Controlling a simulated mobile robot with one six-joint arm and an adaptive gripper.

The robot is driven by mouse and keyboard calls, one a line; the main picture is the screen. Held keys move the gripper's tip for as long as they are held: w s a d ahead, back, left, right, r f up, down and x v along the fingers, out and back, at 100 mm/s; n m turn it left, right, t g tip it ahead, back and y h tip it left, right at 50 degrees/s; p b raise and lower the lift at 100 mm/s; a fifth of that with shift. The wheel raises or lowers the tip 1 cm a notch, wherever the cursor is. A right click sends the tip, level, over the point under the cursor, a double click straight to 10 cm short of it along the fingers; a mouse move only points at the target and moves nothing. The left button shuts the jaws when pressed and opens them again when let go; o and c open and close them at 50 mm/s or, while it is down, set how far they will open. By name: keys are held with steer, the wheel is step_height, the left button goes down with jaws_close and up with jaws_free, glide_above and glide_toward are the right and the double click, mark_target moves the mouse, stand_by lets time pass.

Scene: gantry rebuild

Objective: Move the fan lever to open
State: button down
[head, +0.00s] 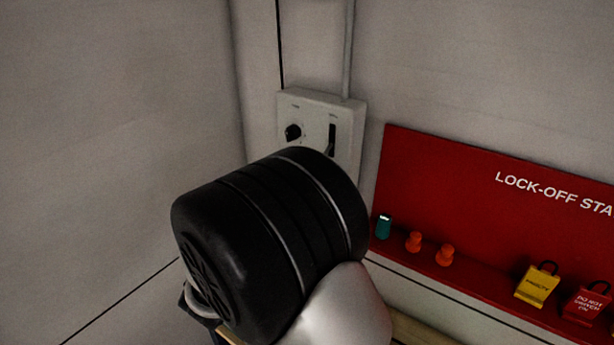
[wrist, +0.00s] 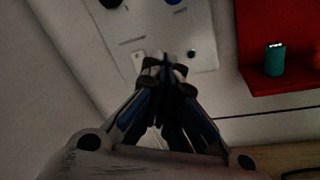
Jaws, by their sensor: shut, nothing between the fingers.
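A pale control panel (head: 315,108) is fixed to the wall in the head view. It has a round black knob (head: 293,132) on the left and a dark vertical lever slot (head: 332,137) on the right. The labels are too small to read, so I cannot tell which control is the fan lever. My arm hides the panel's lower part. In the wrist view, my gripper (wrist: 163,64) is shut and empty, with its tips over the panel's lower part (wrist: 150,25). A small light fitting (wrist: 138,58) and a dark round one (wrist: 191,54) flank the tips; I cannot tell whether they touch anything.
A red lock-off board (head: 440,185) hangs right of the panel, with a teal item (head: 383,226), orange pieces (head: 414,241) and a yellow padlock (head: 537,286) on its ledge. A conduit (head: 348,50) runs up from the panel. Bare wall lies left.

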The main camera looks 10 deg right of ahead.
steer(key=w+d+r+p, duration=0.2)
steer(key=w+d+r, duration=0.1)
steer(key=w+d, duration=0.3)
steer(key=shift+d+p, duration=0.3)
steer(key=shift+p, duration=0.05)
steer(key=shift+w, duration=0.15)
steer(key=shift+r, duration=0.25)
steer(key=shift+s+a+r+g+p, duration=0.2)
steer(key=shift+s+g+p, duration=0.1)
steer(key=shift+p, duration=0.3)
steer(key=shift+y, duration=0.4)
